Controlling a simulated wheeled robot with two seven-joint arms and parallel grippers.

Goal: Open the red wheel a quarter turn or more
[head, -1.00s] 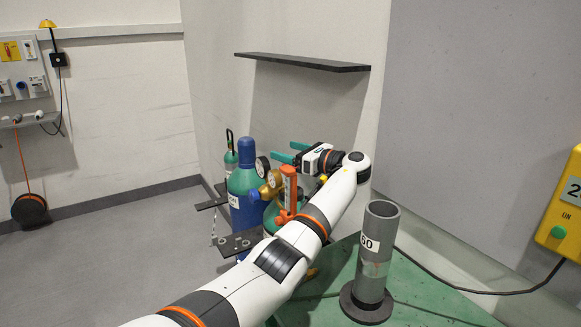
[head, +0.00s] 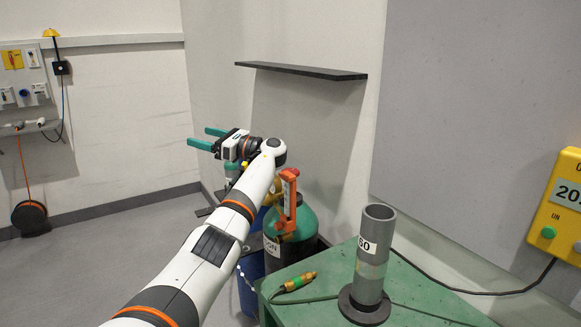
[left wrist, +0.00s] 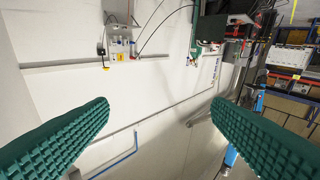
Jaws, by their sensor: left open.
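An orange-red upright fitting (head: 289,197) stands at the top of a green gas cylinder (head: 307,222), right of my forearm. My left arm hides part of the cylinders. My right gripper is not in view.
A green table (head: 335,262) carries a grey tube on a round base (head: 373,255) and a brass piece (head: 299,281) with a hose. A dark shelf (head: 300,70) juts from the wall. A yellow box (head: 560,213) hangs at right. Open floor lies left.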

